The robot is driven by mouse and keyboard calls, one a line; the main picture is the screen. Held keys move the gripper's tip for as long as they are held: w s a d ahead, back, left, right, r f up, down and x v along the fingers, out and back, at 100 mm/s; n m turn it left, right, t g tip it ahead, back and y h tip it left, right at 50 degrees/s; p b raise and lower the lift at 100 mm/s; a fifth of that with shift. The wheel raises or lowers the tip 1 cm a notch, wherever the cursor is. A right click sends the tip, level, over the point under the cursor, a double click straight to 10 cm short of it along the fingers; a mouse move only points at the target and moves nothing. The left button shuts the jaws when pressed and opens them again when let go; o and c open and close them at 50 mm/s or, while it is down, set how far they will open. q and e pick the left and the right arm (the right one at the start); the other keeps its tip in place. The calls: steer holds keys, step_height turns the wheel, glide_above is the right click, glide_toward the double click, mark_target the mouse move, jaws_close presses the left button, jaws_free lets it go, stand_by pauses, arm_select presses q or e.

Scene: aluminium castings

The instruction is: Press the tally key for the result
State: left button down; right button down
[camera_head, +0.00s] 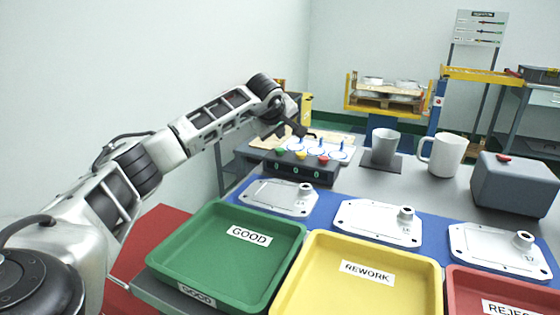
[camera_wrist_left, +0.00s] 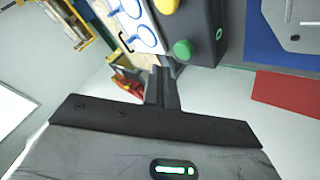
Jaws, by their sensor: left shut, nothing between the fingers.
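The dark tally box (camera_head: 303,171) stands behind the trays. It has a green key (camera_head: 280,151), a yellow key (camera_head: 301,155) and a red key (camera_head: 323,160), with small lit green digits on its front. My left gripper (camera_head: 284,132) is shut and empty, slightly above and behind the green key. In the left wrist view, its closed fingers (camera_wrist_left: 163,78) end close to the green key (camera_wrist_left: 182,50), with the yellow key (camera_wrist_left: 168,5) farther off. A gap between fingertips and key is hard to judge. My right gripper is not in view.
Three castings, one at left (camera_head: 279,197), lie on a blue mat (camera_head: 328,198). In front are green GOOD (camera_head: 215,260), yellow REWORK (camera_head: 345,295) and red REJECT (camera_head: 470,285) trays. A grey cup (camera_head: 384,147), white mug (camera_head: 447,155) and grey box (camera_head: 515,185) stand at right.

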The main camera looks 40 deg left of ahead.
mark_target(280, 150)
arm_select(q)
steer(key=shift+f, duration=0.7)
stand_by(0.5)
stand_by(1.0)
steer(key=shift+f, duration=0.15)
steer(key=shift+f, duration=0.3)
